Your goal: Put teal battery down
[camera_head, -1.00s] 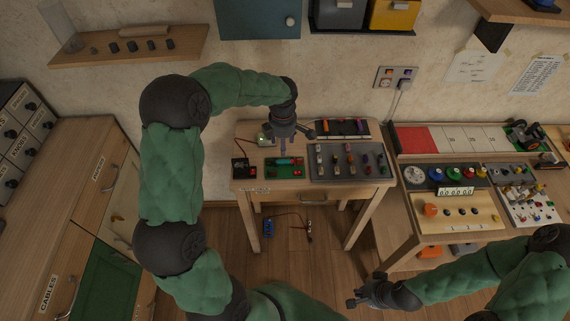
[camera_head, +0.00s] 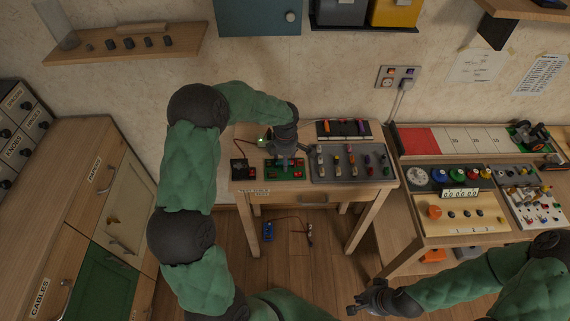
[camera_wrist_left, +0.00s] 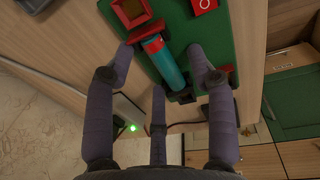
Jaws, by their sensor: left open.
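The teal battery (camera_wrist_left: 167,65) lies on the green board (camera_wrist_left: 215,40) in the left wrist view, between a red-and-black piece at its upper end and a dark clip at its lower end. My left gripper (camera_wrist_left: 163,75) is open, with fingers on both sides of the battery and a third finger below it; whether any finger touches it I cannot tell. In the head view my left gripper (camera_head: 285,151) is over the green board (camera_head: 285,174) on the small table, largely hiding the battery. My right gripper (camera_head: 358,304) is open and empty, low in front of the right bench.
A grey tray (camera_head: 352,174) with several small parts stands right of the green board. A black box (camera_head: 243,171) with a wire is to its left. A dark rack (camera_head: 343,131) is behind. A green light (camera_wrist_left: 132,128) glows beside the board.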

